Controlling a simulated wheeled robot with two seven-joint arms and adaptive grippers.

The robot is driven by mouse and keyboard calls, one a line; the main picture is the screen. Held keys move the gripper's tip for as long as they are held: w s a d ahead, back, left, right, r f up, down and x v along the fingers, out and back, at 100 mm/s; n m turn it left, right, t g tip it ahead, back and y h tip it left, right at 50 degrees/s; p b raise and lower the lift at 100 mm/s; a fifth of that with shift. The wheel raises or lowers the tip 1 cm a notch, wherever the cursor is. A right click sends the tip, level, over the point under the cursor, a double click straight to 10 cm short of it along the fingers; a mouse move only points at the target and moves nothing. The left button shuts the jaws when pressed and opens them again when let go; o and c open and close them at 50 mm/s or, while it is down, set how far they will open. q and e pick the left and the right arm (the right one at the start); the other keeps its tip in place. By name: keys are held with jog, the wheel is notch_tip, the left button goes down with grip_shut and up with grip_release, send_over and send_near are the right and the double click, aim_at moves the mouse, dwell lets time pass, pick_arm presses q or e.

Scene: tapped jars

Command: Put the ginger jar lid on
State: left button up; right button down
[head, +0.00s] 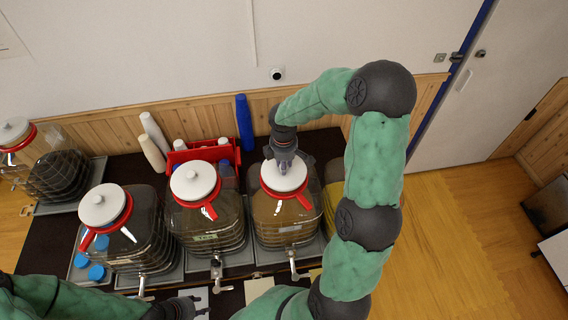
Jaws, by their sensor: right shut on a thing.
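My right gripper (284,158) points down and is shut on the white lid (284,177) of the rightmost fully visible tapped jar (286,222), which has amber contents. The lid is over the jar's red-collared mouth; I cannot tell whether it is fully seated. This jar's white front label is too small to read, so I cannot confirm that it is the ginger jar. My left gripper (196,305) is low at the front edge, in front of the jars and apart from the lid; its finger opening is unclear.
Two more lidded jars, a middle one (205,225) and a left one (140,240), stand on grey trays. Another jar (60,175) is at far left. Behind are a red caddy (203,153), a blue cup stack (244,122) and white cups (154,130). My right arm hides a yellow jar.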

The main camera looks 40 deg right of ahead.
jog(key=c, duration=0.9)
grip_release()
notch_tip(320, 180, up, 12)
jog(key=shift+s+a, duration=0.25)
jog(key=shift+a, duration=0.05)
